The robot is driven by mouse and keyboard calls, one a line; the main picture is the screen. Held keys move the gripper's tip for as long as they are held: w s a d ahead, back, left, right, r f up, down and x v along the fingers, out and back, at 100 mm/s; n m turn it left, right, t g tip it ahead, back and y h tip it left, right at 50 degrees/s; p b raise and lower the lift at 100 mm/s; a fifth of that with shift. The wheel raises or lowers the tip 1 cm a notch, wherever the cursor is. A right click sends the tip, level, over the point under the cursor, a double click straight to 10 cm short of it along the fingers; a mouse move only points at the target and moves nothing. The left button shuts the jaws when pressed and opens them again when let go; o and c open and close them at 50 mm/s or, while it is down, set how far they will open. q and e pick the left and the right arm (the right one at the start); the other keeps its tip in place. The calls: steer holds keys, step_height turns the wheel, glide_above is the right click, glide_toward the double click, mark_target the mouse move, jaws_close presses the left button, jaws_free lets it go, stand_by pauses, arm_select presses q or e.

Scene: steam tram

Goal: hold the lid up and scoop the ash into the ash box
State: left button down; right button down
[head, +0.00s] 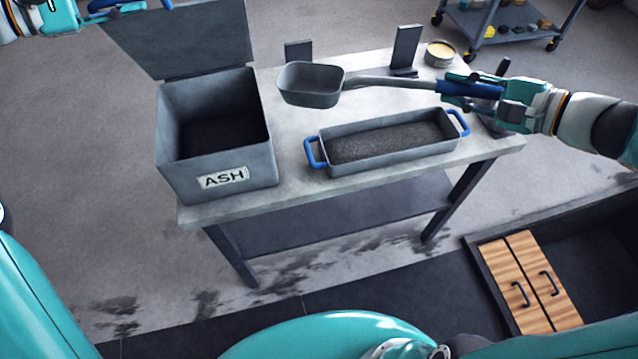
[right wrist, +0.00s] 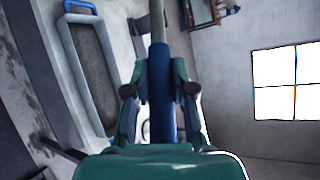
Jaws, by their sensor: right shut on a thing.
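The ash box (head: 215,165), a grey metal bin labelled ASH, stands at the table's left end. Its lid (head: 190,40) is raised, and its inside is dark. My left gripper (head: 115,8) is at the lid's top edge by a blue part, cut by the picture's edge; its grip is unclear. My right gripper (head: 472,90) is shut on the blue handle of the scoop (head: 312,98). The scoop's bowl is up, between the box and the ash pan; I see no ash in it. The ash pan (head: 385,155), with blue handles, holds dark ash (head: 390,140).
The table (head: 290,185) also bears a round tin (head: 440,55) and two dark upright stands (head: 406,48) at the back. A cart (head: 510,22) stands behind. A dark tray with wooden drawer-like panels (head: 525,285) is at the lower right.

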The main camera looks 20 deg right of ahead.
arm_select(q)
steer(key=shift+s, duration=0.2)
stand_by(0.6)
steer(key=shift+s+f+m, duration=0.35)
steer(key=shift+s+m, duration=0.05)
steer(key=shift+s, duration=0.2)
steer(key=s+f+m+t+h, duration=0.1)
steer(key=s+f+m, duration=0.2)
steer(key=s+f, duration=0.4)
steer(key=s+f+m+t+h, duration=0.1)
steer(key=s+f+m, duration=0.3)
steer(key=f, duration=1.1)
steer(key=shift+s+h, duration=0.4)
steer(key=shift+s, duration=1.1)
